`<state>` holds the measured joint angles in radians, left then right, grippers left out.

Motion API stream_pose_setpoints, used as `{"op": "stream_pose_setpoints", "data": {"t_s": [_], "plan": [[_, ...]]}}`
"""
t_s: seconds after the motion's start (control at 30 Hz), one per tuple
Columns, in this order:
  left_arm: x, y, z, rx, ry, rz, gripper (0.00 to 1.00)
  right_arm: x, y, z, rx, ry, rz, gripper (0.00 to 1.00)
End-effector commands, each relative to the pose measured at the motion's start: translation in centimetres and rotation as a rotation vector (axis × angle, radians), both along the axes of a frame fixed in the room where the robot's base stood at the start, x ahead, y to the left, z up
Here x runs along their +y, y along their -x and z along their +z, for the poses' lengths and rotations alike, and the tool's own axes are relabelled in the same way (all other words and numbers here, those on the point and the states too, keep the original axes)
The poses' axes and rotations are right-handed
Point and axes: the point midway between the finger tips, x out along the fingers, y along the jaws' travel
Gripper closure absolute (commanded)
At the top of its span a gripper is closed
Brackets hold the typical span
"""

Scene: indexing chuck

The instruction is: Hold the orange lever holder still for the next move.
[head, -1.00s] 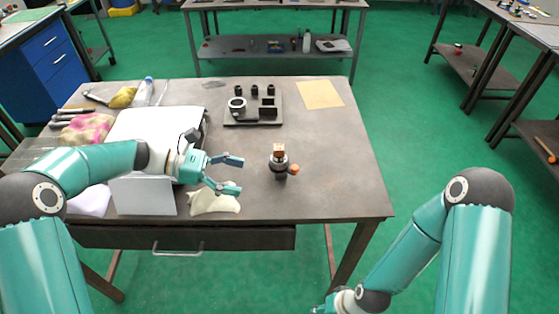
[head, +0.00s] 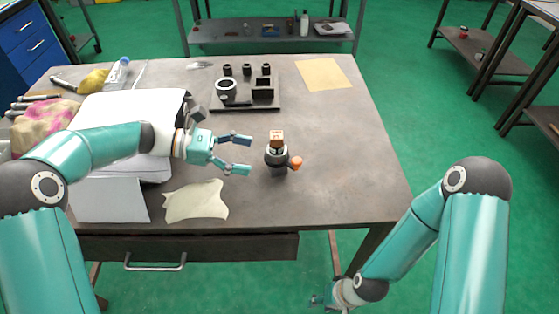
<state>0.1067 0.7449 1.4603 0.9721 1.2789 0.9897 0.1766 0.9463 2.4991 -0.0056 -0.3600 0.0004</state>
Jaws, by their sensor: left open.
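The lever holder (head: 276,157) stands upright on the table. It is a small dark round body with a light ring, an orange-brown block (head: 277,137) on top and an orange knob (head: 296,163) on its lever at the right. My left gripper (head: 249,154) is open and empty just left of the holder. Its two fingers point right towards it, with a small gap between fingertips and holder. My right gripper (head: 322,300) is low at the bottom edge, off the table, and mostly hidden by its arm.
A dark fixture plate (head: 245,104) with a ring, a block and several black cylinders lies behind. A tan sheet (head: 323,74) is at the back right. A cream cloth (head: 196,201) and white box-like items (head: 110,200) are at the left. The table's right side is clear.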

Motion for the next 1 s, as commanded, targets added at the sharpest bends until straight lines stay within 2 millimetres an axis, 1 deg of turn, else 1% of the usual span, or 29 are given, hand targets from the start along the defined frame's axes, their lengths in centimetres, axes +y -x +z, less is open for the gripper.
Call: {"op": "stream_pose_setpoints", "data": {"t_s": [0.03, 0.2, 0.33, 0.5, 0.67, 0.93, 1.0], "plan": [[-0.8, 0.1, -0.7, 0.001, 0.0, -0.003, 0.2, 0.0, 0.0, -0.8, 0.0, 0.0, 0.0, 0.6], [-3.0, 0.1, -1.3, 0.0, 0.0, -0.001, 0.2, 0.0, 0.0, -1.9, 0.0, 0.0, 0.0, 0.6], [-4.6, 0.1, -1.6, 0.003, 0.001, 0.0, 0.2, 0.0, 0.0, -1.6, 0.0, 0.0, 0.0, 0.6], [-5.9, 0.1, -2.0, 0.002, 0.0, 0.001, 0.2, 0.0, 0.0, -1.7, 0.0, 0.0, 0.0, 0.6], [-6.4, 0.0, -2.1, 0.002, 0.0, 0.004, 0.2, 0.0, 0.0, -1.8, 0.0, 0.0, 0.0, 0.6], [-6.4, 0.0, -2.1, 0.002, 0.0, 0.004, 0.2, 0.0, 0.0, -1.8, 0.0, 0.0, 0.0, 0.6], [-6.4, 0.0, -2.1, 0.002, 0.0, 0.004, 0.31, 0.0, 0.0, -1.8, 0.0, 0.0, 0.0, 0.6]]}}
